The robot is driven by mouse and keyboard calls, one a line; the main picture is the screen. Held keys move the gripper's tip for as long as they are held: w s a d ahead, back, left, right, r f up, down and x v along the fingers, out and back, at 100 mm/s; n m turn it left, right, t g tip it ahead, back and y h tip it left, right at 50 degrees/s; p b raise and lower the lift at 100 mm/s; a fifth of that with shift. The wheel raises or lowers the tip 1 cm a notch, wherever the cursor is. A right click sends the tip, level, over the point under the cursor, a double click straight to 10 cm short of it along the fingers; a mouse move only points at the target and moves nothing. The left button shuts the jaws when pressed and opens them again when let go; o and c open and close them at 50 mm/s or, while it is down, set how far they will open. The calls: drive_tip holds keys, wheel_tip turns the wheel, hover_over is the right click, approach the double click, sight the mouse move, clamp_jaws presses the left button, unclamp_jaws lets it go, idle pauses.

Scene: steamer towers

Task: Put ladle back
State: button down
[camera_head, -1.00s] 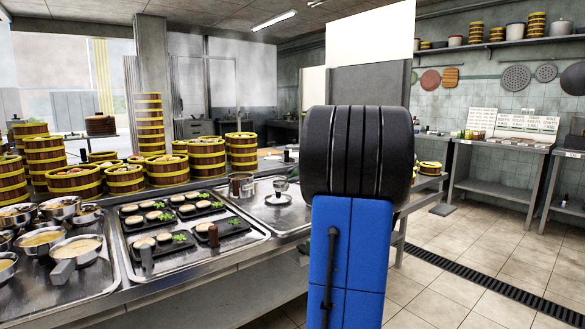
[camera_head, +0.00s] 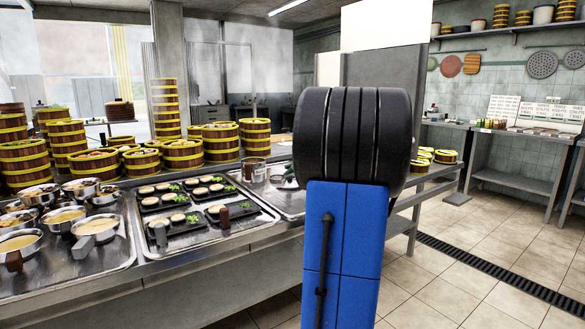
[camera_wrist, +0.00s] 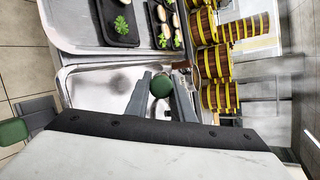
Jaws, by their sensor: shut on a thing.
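In the wrist view my gripper (camera_wrist: 160,92) is shut on a dark green rounded piece (camera_wrist: 160,86), which looks like the ladle's handle end seen end-on. The rest of the ladle is hidden, so I cannot tell how its bowl lies. The gripper is over a bare metal tray (camera_wrist: 82,92), with a dark shadow on it. In the head view my arm covers the gripper, and the same tray (camera_head: 290,205) shows only in part.
A tray of black plates with buns (camera_head: 262,222) lies left of the bare tray, and several sauce pans (camera_head: 95,228) are further left. Wooden steamers (camera_head: 182,153) stand in stacks behind. The tiled floor (camera_head: 450,275) to the right is clear.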

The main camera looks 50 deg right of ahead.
drive_tip(key=shift+f, duration=2.6)
drive_tip(key=c, duration=1.5)
unclamp_jaws()
drive_tip(key=shift+o, duration=0.2)
drive_tip(key=shift+s, duration=0.1)
drive_tip(key=v, duration=1.7)
drive_tip(key=shift+s+r, duration=0.1)
drive_tip(key=shift+r, duration=0.05)
